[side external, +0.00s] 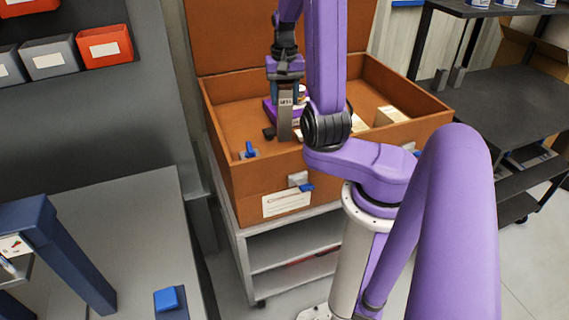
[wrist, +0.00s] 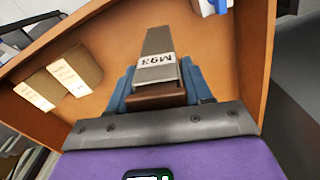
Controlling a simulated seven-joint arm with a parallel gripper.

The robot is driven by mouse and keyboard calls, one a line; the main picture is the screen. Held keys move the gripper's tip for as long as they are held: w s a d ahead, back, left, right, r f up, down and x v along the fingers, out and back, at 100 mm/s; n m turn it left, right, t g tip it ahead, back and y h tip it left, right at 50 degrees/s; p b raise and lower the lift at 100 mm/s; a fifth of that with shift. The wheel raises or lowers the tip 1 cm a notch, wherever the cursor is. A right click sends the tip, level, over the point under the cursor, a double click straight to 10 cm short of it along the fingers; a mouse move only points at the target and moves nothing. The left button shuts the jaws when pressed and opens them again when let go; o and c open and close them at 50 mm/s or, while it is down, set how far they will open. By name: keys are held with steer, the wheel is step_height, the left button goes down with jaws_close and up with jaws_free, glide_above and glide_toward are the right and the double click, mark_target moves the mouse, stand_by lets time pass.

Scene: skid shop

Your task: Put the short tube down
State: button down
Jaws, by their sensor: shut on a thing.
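The short tube (side external: 285,118) is a grey, flat-sided metal piece with a white printed label. My gripper (side external: 284,92) is shut on its upper end, and the tube hangs roughly upright below it. In the side view it shows over the open orange-brown crate (side external: 230,178), just behind the front wall. In the wrist view the tube (wrist: 155,45) stands out from between my blue fingers (wrist: 158,90), with the crate floor behind it. I cannot tell whether its lower end touches the floor.
Cream-labelled boxes (side external: 391,117) lie in the crate, at the left in the wrist view (wrist: 75,72). A purple item (side external: 268,108) shows beside the tube. A small blue item (side external: 249,150) is at the crate's front left. The crate's raised lid (side external: 235,35) stands behind.

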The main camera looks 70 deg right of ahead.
mark_target(285, 125)
steer(key=shift+f, duration=5)
steer(key=shift+c, duration=2.4)
jaws_free()
